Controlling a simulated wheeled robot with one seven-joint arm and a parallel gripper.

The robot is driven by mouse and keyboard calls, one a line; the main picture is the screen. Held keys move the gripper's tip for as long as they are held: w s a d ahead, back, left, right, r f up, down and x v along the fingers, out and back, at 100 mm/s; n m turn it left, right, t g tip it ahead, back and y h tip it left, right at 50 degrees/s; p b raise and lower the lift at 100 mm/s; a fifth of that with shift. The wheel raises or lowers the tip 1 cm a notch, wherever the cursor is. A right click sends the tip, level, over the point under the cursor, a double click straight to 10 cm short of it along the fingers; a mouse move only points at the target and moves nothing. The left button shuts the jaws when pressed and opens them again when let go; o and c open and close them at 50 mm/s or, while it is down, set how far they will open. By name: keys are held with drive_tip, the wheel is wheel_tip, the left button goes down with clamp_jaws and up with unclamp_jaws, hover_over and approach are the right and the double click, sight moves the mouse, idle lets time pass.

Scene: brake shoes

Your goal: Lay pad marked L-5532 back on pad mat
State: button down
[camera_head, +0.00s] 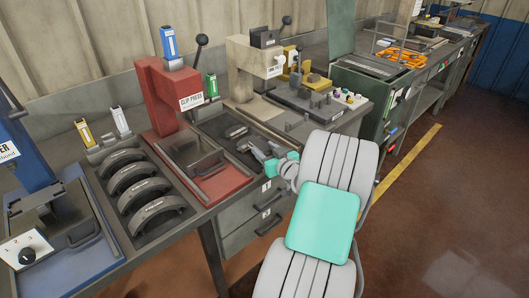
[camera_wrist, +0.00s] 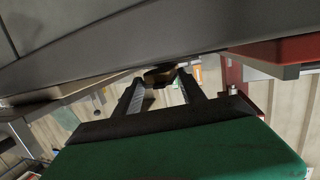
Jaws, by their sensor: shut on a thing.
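My gripper (camera_head: 258,152) is over the right part of a dark mat (camera_head: 214,123) in the head view, near the bench's front edge. Its fingers (camera_wrist: 163,84) show in the wrist view with a small brownish piece (camera_wrist: 158,77) between their tips; the gripper is shut on it. This piece looks like a pad, but no marking on it can be read. Another dark pad (camera_head: 237,131) lies on the mat, left of the gripper. I cannot tell whether the held piece touches the mat.
The red clip press (camera_head: 165,95) and its red tray stand left of the mat. Several curved brake shoes (camera_head: 134,178) lie in a rack further left. A beige press (camera_head: 244,65) stands behind. A grey fixture block (camera_head: 318,102) is to the right.

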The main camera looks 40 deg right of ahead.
drive_tip(key=shift+s+a+f, duration=0.1)
drive_tip(key=shift+s+f, duration=0.1)
drive_tip(key=shift+f, duration=0.5)
drive_tip(key=c, duration=1.1)
unclamp_jaws()
drive_tip(key=shift+f, duration=0.15)
drive_tip(key=o, duration=0.4)
drive_tip(key=shift+w, duration=0.1)
drive_tip(key=shift+o, duration=0.2)
drive_tip(key=shift+r, duration=0.2)
drive_tip(key=b+v, duration=0.1)
drive_tip(key=v, duration=1.1)
